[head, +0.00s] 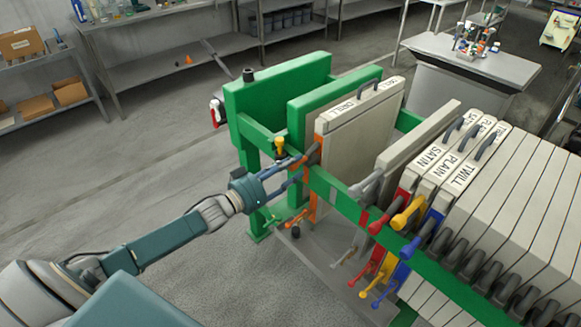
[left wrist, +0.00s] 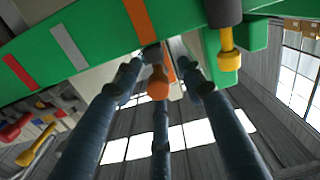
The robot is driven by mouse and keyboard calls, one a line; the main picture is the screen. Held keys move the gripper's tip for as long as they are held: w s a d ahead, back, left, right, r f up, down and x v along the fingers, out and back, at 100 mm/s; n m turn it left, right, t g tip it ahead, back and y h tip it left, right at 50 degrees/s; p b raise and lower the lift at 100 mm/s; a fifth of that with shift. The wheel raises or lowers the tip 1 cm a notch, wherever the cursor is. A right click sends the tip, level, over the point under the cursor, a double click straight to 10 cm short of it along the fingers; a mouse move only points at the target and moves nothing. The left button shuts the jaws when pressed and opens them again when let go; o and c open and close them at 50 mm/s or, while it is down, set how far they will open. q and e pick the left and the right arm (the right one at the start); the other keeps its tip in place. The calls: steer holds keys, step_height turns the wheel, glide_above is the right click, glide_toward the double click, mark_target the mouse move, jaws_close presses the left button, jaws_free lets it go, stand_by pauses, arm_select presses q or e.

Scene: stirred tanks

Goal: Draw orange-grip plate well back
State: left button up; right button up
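The orange-grip plate (head: 362,125) is a pale slab with an orange edge strip and a dark top handle; its label seems to read DRILL. It stands upright in the green frame, with gaps on both sides. Its upper orange grip (left wrist: 158,82) shows as a knob in the left wrist view; a lower orange grip (head: 297,219) shows in the head view. My right gripper is not in view.
The green rail (head: 345,202) runs along the plate ends. A grey-grip plate (head: 415,150) stands to the right, then a tight pack with red, yellow and blue grips. A yellow knob (head: 280,147) hangs close by my left gripper. Floor (head: 150,165) to the left is clear.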

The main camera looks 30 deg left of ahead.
arm_select(q)
steer(key=v, duration=1.2)
stand_by(0.3)
steer(key=s+a+f+n+g+y, duration=0.1)
steer(key=s+a+f+g+y, duration=0.15)
steer(key=f, duration=0.75)
steer(key=s+a+f+n+g+y, duration=0.1)
steer(key=s+a+f+y, duration=0.2)
steer(key=f, duration=0.6)
steer(key=s+d+f+g+y, duration=0.1)
steer(key=s+f+g, duration=0.1)
steer(key=s+f, duration=0.45)
steer(key=s+d+f+g, duration=0.1)
steer(key=s+f+g, duration=0.15)
steer(key=f, duration=0.75)
steer(key=s+d+f+m+g, duration=0.1)
steer(key=s+d+f, duration=0.4)
steer(key=s, duration=0.5)
steer(key=s+d+f+m+g, duration=0.1)
steer(key=s+d+f+g, duration=0.3)
steer(key=s, duration=0.6)
steer(key=s+d+f+m+g, duration=0.1)
steer(key=s+d+f+g, duration=0.2)
steer(key=s+d+f, duration=0.4)
steer(key=s+f, duration=0.2)
steer(key=s, duration=0.1)
steer(key=shift+d, duration=0.3)
